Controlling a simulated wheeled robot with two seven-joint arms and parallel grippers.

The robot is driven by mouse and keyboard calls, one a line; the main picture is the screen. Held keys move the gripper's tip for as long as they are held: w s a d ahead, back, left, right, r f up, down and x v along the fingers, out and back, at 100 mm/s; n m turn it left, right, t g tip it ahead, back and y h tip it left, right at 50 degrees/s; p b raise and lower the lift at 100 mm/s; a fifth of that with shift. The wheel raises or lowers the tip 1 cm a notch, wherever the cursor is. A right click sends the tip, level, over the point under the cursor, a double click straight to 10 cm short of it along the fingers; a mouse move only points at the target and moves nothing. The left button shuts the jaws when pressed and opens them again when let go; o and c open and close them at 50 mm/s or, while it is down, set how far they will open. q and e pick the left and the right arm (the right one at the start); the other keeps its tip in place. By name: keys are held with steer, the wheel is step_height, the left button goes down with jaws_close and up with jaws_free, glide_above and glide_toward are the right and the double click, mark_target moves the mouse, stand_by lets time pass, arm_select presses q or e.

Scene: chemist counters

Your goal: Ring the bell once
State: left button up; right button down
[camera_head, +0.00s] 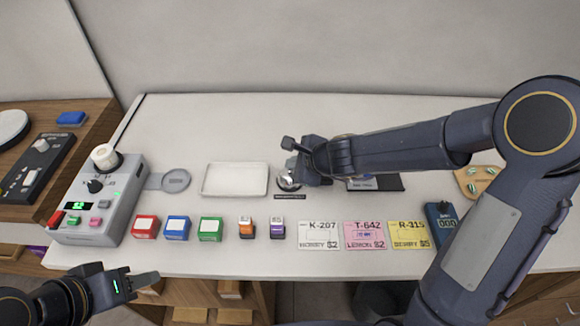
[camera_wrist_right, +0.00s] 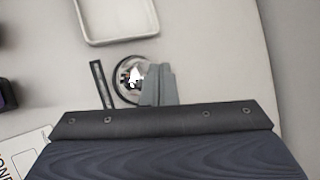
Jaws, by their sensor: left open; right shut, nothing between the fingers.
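The silver bell (camera_head: 287,181) sits on the white counter behind a small dark label strip, just right of a white tray. It also shows in the right wrist view (camera_wrist_right: 131,77) as a shiny dome on a dark round base. My right gripper (camera_head: 290,146) is shut and empty, over the bell and partly hiding it. In the right wrist view its closed fingertips (camera_wrist_right: 158,84) overlap the bell's right side. I cannot tell whether they touch it. My left gripper (camera_head: 148,279) is open and empty, low at the front left, off the counter's front edge.
The white tray (camera_head: 235,180) lies left of the bell. A grey machine (camera_head: 98,200) stands at left. My right arm spans the right side.

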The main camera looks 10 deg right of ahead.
steer(key=shift+r+p, duration=0.85)
step_height(320, 180, up, 5)
steer(key=p, duration=0.5)
stand_by(0.6)
